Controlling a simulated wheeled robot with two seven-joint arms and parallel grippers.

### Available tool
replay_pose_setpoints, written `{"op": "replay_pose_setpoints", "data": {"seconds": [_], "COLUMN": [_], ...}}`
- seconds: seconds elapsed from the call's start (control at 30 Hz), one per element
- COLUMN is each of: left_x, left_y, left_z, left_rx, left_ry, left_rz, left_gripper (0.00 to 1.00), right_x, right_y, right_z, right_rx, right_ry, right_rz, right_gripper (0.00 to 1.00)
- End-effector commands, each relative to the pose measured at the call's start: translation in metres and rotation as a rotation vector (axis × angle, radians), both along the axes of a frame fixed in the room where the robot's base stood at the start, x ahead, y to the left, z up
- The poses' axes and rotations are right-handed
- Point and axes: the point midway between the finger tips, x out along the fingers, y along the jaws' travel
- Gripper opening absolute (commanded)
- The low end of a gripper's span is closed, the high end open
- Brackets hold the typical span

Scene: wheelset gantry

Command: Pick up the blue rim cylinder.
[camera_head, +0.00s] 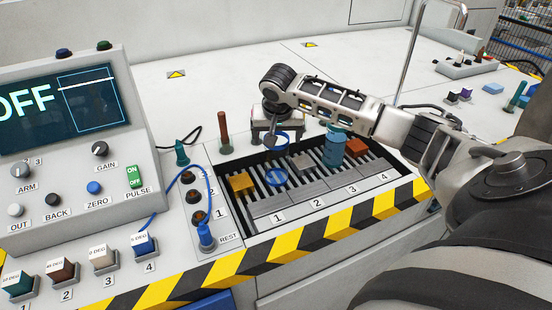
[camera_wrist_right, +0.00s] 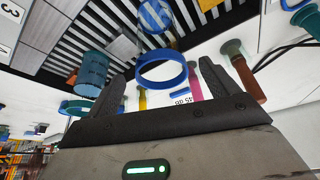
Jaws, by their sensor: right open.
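The blue rim cylinder (camera_head: 277,177) is clear with blue rings at top and base, and stands upright on the slatted tray near its left end. In the right wrist view its upper blue ring (camera_wrist_right: 162,84) appears between my fingertips, and its blue base (camera_wrist_right: 155,15) shows farther off. My right gripper (camera_head: 271,138) is open and empty, at the cylinder's upper rim. In the right wrist view its two dark fingers (camera_wrist_right: 162,80) are spread to either side of the ring. I cannot tell whether they touch it. My left gripper is not in view.
The slatted tray (camera_head: 262,218) also holds a yellow block (camera_head: 241,183), a grey block (camera_head: 302,161), a teal cylinder (camera_head: 335,153) and a brown block (camera_head: 356,147). A brown rod (camera_head: 224,133) stands behind it. A control panel (camera_head: 127,150) stands at left.

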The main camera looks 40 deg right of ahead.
Motion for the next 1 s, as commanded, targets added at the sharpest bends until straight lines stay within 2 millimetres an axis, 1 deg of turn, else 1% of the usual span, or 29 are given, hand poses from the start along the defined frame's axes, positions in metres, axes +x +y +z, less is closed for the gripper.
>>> {"op": "replay_pose_setpoints", "data": {"seconds": [0.03, 0.27, 0.53, 0.63, 0.83, 0.87, 0.9, 0.97, 1.0], "left_x": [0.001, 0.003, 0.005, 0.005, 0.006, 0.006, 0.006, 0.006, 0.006], "left_y": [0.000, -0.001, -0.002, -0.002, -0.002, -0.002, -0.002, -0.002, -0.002], "left_z": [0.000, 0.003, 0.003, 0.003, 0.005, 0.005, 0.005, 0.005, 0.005], "left_rx": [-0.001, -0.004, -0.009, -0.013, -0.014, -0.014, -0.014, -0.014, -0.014], "left_ry": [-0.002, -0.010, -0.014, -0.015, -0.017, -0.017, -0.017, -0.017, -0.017], "left_rz": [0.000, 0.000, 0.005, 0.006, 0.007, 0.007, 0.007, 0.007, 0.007], "left_gripper": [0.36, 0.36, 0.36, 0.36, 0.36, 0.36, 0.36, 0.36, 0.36], "right_x": [0.002, 0.007, 0.017, 0.019, 0.020, 0.020, 0.020, 0.020, 0.019], "right_y": [-0.001, -0.005, -0.014, -0.016, -0.016, -0.016, -0.016, -0.016, -0.016], "right_z": [-0.006, -0.021, -0.057, -0.062, -0.062, -0.062, -0.062, -0.062, -0.062], "right_rx": [0.000, 0.000, 0.000, 0.000, 0.000, 0.000, 0.000, 0.000, 0.000], "right_ry": [0.000, 0.000, 0.000, -0.002, -0.002, -0.002, -0.002, -0.002, -0.002], "right_rz": [0.000, 0.001, 0.001, 0.002, 0.003, 0.003, 0.003, 0.003, 0.003], "right_gripper": [0.87, 0.87, 0.87, 0.87, 0.87, 0.84, 0.73, 0.56, 0.45]}}
